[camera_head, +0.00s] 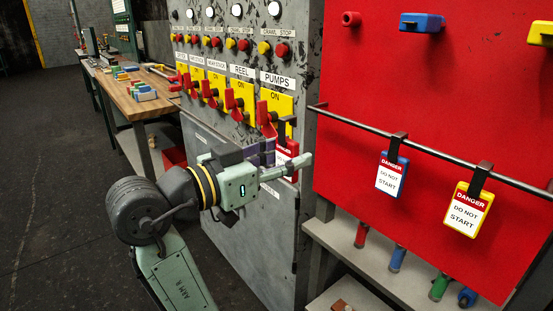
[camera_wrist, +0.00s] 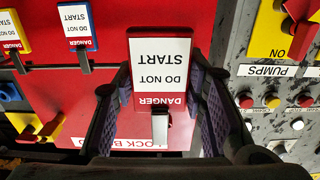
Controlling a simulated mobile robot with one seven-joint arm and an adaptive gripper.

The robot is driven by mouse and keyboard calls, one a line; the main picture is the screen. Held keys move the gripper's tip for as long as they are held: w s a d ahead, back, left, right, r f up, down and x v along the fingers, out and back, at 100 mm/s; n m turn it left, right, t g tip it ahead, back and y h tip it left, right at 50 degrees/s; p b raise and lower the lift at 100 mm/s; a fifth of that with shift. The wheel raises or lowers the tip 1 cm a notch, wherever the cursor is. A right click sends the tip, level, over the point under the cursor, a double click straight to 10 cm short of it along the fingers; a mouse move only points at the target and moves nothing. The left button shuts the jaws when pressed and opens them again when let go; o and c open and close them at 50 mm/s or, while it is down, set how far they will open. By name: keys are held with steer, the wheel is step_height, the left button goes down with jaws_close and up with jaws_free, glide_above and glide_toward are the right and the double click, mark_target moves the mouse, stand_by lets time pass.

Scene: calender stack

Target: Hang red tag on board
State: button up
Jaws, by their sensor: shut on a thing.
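The red tag (camera_head: 287,158), a white "DANGER DO NOT START" label with a red edge and a dark hook on top, is held by my gripper (camera_head: 268,153). In the wrist view the tag (camera_wrist: 160,70) appears upside down between the two purple-padded fingers. In the head view my gripper partly hides it. It is in front of the grey cabinet, left of the rail's near end, with its hook apart from the rail. The red board (camera_head: 440,95) stands at the right, with a dark rail (camera_head: 440,150) across it.
A blue tag (camera_head: 389,178) and a yellow tag (camera_head: 467,212) hang from the rail by hooks. Switches with red handles (camera_head: 266,117) are on the grey cabinet (camera_head: 240,240). A shelf with colored cylinders is below the board. A wooden bench (camera_head: 140,105) stands at the left.

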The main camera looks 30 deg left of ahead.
steer(key=shift+x, duration=6.4)
steer(key=shift+s+f+b, duration=0.1)
steer(key=shift+f+b, duration=0.35)
steer(key=o, duration=1.2)
